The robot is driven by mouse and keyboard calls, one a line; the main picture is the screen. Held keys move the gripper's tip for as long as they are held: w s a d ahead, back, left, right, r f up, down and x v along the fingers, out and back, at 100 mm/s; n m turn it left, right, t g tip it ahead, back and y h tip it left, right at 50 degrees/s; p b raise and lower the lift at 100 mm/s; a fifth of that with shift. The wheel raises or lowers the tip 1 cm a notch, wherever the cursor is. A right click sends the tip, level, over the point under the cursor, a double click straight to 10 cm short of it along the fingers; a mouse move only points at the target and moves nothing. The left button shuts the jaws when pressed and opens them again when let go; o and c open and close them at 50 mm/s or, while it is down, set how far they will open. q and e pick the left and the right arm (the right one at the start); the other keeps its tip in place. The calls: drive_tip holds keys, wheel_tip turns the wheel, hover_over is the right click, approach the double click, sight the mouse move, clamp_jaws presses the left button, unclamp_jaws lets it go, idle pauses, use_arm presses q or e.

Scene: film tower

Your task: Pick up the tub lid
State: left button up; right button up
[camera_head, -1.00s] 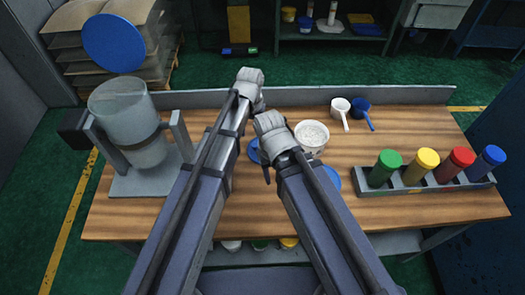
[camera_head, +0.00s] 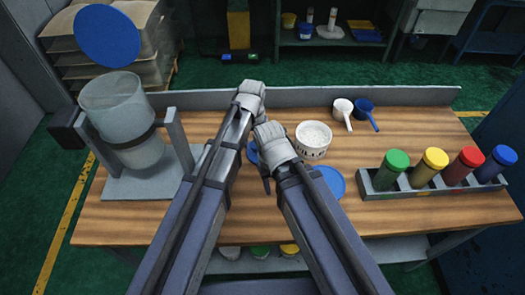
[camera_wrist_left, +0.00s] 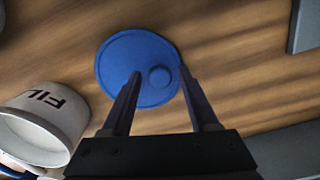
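A round blue lid with a small raised knob (camera_wrist_left: 128,52) lies flat on the wooden table in the left wrist view. In the head view only a blue edge of it (camera_head: 252,153) shows between my two hands. My left gripper (camera_wrist_left: 160,82) is open, with its fingers apart over the near part of the lid and the knob between them in the picture. I cannot tell the gap in height. A white tub (camera_head: 313,140) stands beside the lid; it also shows in the left wrist view (camera_wrist_left: 62,103). My right gripper (camera_head: 266,182) is close to the left one, its fingers mostly hidden.
Another blue disc (camera_head: 330,180) lies partly behind my right arm. White (camera_head: 343,107) and blue (camera_head: 363,107) scoops lie at the back. A rack (camera_head: 405,187) of coloured-capped jars stands right, a hopper (camera_head: 122,125) left. The table's front right is clear.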

sight(255, 146)
use_arm(q)
clamp_jaws()
idle(0.5)
wheel_tip(255, 146, up, 10)
drive_tip(key=p, duration=1)
use_arm(e)
wheel_tip(255, 146, up, 10)
